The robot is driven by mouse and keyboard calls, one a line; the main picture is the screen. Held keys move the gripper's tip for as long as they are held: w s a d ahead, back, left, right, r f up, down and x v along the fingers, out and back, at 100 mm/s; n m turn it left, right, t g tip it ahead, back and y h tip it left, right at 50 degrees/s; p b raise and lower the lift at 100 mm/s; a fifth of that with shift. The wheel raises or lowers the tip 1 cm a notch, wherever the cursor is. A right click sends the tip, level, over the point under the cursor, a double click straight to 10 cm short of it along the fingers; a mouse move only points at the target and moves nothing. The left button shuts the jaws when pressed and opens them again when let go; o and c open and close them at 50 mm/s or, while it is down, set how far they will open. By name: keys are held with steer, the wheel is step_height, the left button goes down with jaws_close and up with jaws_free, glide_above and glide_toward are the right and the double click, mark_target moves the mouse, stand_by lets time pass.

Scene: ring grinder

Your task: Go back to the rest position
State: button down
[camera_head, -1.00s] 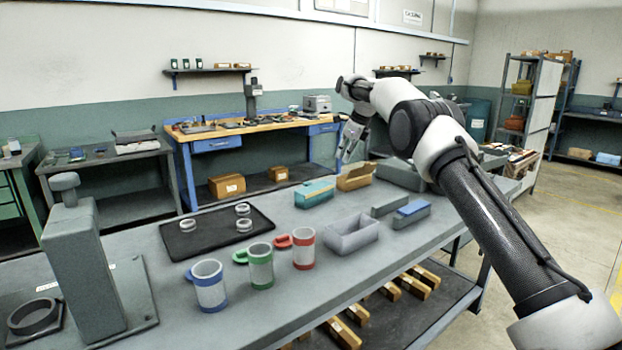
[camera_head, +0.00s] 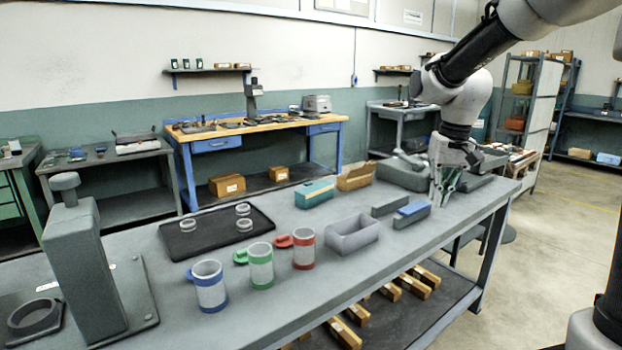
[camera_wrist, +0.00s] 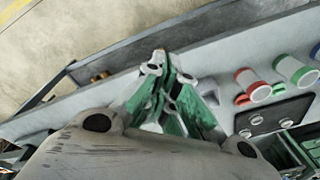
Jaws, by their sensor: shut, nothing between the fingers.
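My gripper (camera_head: 438,203) is shut and empty. It points down over the right end of the grey workbench (camera_head: 340,270), right of the grey block with a blue top (camera_head: 411,212). In the wrist view my gripper (camera_wrist: 165,62) shows green fingers with their tips together and nothing between them. I cannot tell how far the tips are above the bench top.
Blue (camera_head: 208,286), green (camera_head: 260,265) and red (camera_head: 304,248) mugs stand mid-bench. An open grey bin (camera_head: 353,236), a teal box (camera_head: 314,194) and a black tray (camera_head: 185,241) with white rings are nearby. A grey press (camera_head: 80,265) stands at left.

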steer(key=s+d+r+t, duration=0.1)
steer(key=s+d, duration=0.2)
steer(key=s, duration=0.9)
steer(key=s+d+r+t, duration=0.1)
steer(key=s+d, duration=0.3)
steer(key=s, duration=0.8)
steer(key=shift+r+n+t+h, duration=0.3)
steer(key=shift+r+t, duration=0.1)
steer(key=shift+t, duration=0.4)
